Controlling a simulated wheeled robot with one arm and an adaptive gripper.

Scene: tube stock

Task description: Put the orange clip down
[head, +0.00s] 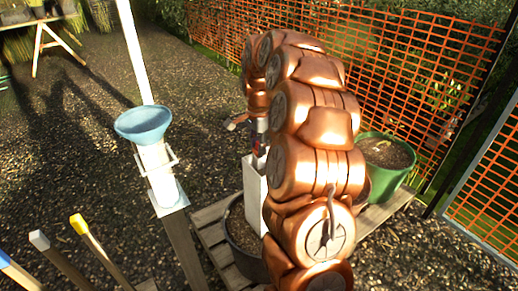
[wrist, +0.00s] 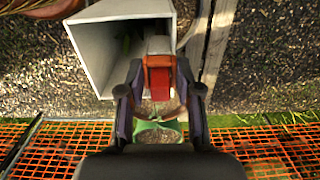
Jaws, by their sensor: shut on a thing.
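The orange clip (wrist: 159,82) is between the two dark fingers of my gripper (wrist: 160,92) in the wrist view, with a pale grey part at its far end. My gripper is shut on it. In the head view, the white tube (head: 254,196) stands upright in a dark pot (head: 243,240). My copper arm hides part of the tube and pot, and the clip is not clear there.
A blue funnel (head: 143,122) tops a white tube on a post at the left. Several wooden stakes (head: 85,228) with coloured tips stand at lower left. A green pot (head: 398,175) of soil is right of my arm. Orange mesh fencing (head: 400,60) closes the back and right.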

